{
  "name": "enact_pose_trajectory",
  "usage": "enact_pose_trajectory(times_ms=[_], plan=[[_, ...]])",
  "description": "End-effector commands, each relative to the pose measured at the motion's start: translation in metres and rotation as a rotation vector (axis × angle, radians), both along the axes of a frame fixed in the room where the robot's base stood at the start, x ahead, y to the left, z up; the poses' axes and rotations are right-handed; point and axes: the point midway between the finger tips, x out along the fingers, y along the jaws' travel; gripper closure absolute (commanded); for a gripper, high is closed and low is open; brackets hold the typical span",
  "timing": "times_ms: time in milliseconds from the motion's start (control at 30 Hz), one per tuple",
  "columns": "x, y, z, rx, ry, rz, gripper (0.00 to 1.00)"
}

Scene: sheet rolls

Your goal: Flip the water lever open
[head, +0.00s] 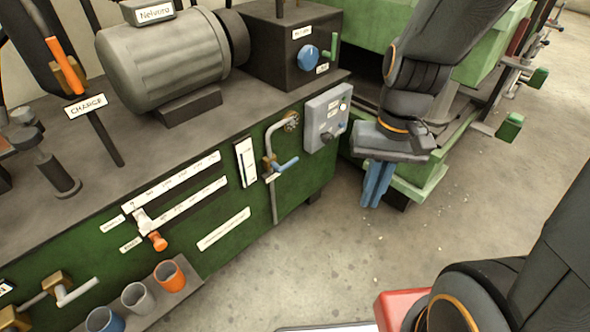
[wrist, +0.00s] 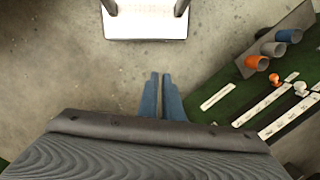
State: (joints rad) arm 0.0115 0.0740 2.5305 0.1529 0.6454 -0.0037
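A lever with a blue handle (head: 286,165) sits on a bent grey pipe (head: 268,142) at the right end of the green machine front. I cannot read any label that marks it as the water lever. My gripper (head: 376,187) hangs to the right of this lever, apart from the machine, with its blue fingers pointing down over the floor. In the wrist view the two fingers (wrist: 161,85) lie close together with a thin gap and nothing between them. The blue lever does not show clearly in the wrist view.
A grey control box (head: 328,118) is right of the pipe. Orange (head: 170,276), grey and blue cups stand on a shelf below. A second green machine (head: 400,185) stands behind my arm. Floor (head: 330,250) in front is clear.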

Motion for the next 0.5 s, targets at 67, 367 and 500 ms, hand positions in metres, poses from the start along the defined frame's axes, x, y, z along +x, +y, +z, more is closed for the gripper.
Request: enact_pose_trajectory(times_ms=[67, 367, 500], plan=[[-0.001, 0.013, -0.024, 0.057, 0.077, -0.086, 1.00], [0.015, 0.081, -0.084, 0.335, 0.366, -0.468, 1.00], [0.039, 0.111, -0.107, 0.477, 0.477, -0.647, 1.00]])
